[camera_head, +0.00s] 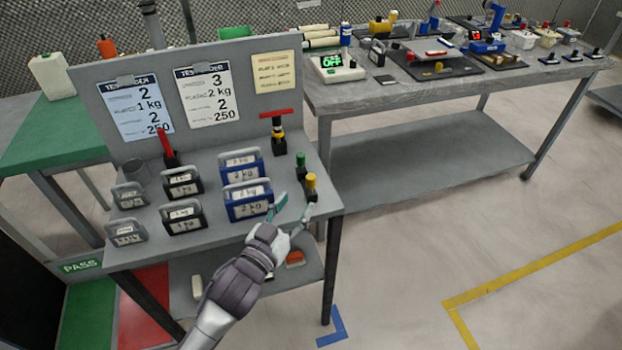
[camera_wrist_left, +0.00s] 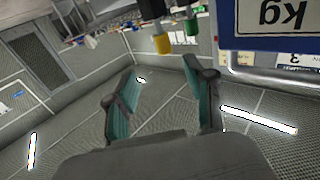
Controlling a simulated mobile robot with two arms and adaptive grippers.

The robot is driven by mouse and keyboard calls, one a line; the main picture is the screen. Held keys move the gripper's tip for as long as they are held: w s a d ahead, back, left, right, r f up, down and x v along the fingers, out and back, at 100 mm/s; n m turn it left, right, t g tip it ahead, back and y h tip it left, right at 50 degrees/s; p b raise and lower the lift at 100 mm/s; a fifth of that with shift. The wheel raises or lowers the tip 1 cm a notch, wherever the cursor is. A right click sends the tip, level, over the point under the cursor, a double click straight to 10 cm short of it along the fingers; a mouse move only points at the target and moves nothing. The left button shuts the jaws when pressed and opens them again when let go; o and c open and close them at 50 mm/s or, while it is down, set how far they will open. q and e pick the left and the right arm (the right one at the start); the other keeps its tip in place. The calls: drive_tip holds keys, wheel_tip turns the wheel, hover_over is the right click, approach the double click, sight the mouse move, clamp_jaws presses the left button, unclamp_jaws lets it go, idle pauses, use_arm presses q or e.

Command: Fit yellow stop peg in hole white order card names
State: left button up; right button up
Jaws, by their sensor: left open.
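The yellow stop peg (camera_head: 311,182) stands upright in a dark base at the right front of the grey bench. It also shows in the left wrist view (camera_wrist_left: 162,44), beyond my fingers. My left gripper (camera_head: 291,208) is open and empty, its teal fingers just in front of and left of the peg, apart from it; the fingers also show in the wrist view (camera_wrist_left: 161,92). The white order card (camera_head: 208,96) on the back panel reads 3, 2 kg, 2 and 250; its small labels are blurred. I cannot make out the holes. My right gripper is not in view.
A green peg (camera_head: 300,162) stands behind the yellow one. Blue 2 kg weights (camera_head: 246,200) stand close left of my gripper. A red T-handled tool (camera_head: 278,135) stands behind. A blue card (camera_head: 135,107) and a yellow note (camera_head: 274,72) also hang on the panel.

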sight(309, 181)
use_arm(q)
drive_tip(key=x, duration=0.4)
drive_tip(key=shift+w+f, duration=0.1)
drive_tip(key=shift+w, duration=0.05)
drive_tip(key=shift+w+d, duration=0.2)
drive_tip(key=shift+w, duration=0.25)
drive_tip(key=x, duration=0.3)
drive_tip(key=shift+w+a+p, duration=0.1)
drive_tip(key=shift+w+p, duration=0.3)
drive_tip(key=shift+w, duration=0.05)
drive_tip(key=shift+w+d, duration=0.2)
drive_tip(key=shift+w, duration=0.2)
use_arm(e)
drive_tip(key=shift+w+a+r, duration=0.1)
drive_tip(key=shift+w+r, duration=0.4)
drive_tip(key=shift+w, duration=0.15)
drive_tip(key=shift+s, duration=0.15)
use_arm(q)
clamp_jaws()
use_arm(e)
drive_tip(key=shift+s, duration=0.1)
